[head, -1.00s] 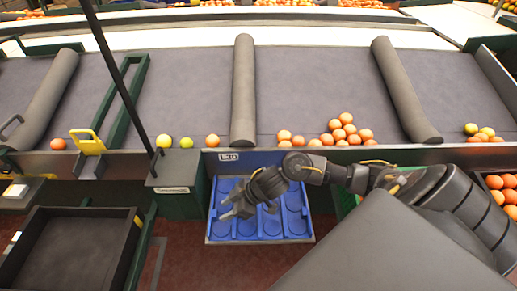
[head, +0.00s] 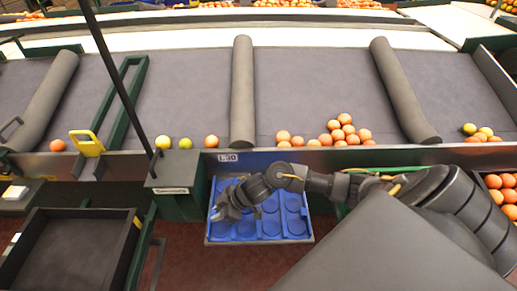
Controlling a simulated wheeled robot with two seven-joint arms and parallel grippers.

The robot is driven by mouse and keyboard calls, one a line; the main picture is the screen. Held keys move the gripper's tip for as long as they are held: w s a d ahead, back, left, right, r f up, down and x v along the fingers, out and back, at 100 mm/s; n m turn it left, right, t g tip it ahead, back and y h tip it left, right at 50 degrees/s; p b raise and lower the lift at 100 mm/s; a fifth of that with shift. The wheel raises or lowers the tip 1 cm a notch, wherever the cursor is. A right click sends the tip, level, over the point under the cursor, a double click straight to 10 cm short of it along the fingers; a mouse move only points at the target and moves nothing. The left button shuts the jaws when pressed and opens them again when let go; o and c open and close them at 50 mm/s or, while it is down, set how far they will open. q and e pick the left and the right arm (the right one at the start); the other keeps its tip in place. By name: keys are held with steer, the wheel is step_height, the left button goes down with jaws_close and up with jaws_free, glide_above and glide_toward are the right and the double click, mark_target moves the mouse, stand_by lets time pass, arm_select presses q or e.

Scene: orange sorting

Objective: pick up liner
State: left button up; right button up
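The blue liner (head: 271,228) with several round cups lies in a blue holder below the front edge of the sorting table, in the middle of the head view. My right gripper (head: 218,212) is over the left part of the liner, its fingers apart with nothing seen between them. I cannot tell whether it touches the liner. My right wrist and forearm hide the liner's upper part. My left gripper is not in view.
A dark empty tray (head: 68,252) stands at the lower left. A grey-green box (head: 175,170) is left of the liner. Oranges (head: 344,131) lie on the sorting table (head: 310,85) above. A crate of oranges is at the right edge.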

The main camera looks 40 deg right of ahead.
jaws_close()
steer(key=shift+r, duration=0.15)
